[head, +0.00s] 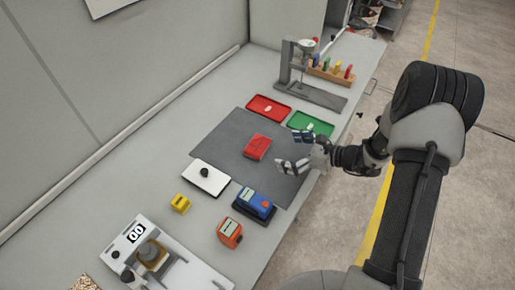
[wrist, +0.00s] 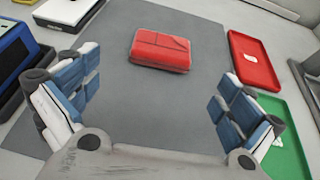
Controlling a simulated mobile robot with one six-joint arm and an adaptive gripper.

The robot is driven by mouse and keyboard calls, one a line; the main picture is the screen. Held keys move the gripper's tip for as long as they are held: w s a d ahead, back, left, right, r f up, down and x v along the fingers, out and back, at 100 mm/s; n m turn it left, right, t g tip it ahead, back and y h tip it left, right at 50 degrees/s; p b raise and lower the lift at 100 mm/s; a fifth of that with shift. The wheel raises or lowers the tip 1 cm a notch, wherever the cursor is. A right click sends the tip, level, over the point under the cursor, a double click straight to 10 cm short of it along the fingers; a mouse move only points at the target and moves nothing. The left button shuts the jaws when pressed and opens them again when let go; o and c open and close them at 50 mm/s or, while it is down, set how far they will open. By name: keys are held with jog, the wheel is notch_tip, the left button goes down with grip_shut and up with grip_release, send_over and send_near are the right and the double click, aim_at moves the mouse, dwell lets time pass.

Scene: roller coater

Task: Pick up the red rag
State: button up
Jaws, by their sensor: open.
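The red rag (head: 257,147) is a folded, block-like red cloth lying on the dark grey mat (head: 225,145) on the bench. In the wrist view the rag (wrist: 160,50) lies ahead of my gripper, roughly midway between the lines of its fingers. My gripper (head: 292,151) is open and empty, to the right of the rag in the head view and apart from it. Its two blue-and-white fingers also show in the wrist view (wrist: 155,98), spread wide over bare mat.
A red tray (head: 268,107) and a green tray (head: 310,123) lie behind the mat. A blue device (head: 255,203), a white box with a black knob (head: 206,178), an orange device (head: 230,232) and a yellow block (head: 181,203) stand nearer. A grey stand (head: 305,80) is at the back.

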aim_at(260, 145)
jog(key=b+x, duration=0.1)
jog(key=x, duration=0.4)
jog(key=shift+a+f, duration=0.1)
jog(key=shift+a, duration=0.1)
jog(key=shift+w+b+x, duration=0.15)
jog(key=shift+b+x, duration=0.25)
jog(key=shift+x, duration=0.95)
jog(key=shift+w+b+x, duration=0.15)
jog(key=shift+b+x, duration=0.2)
jog(key=shift+x, duration=1)
jog(key=shift+d, duration=0.15)
jog(key=c, duration=1.1)
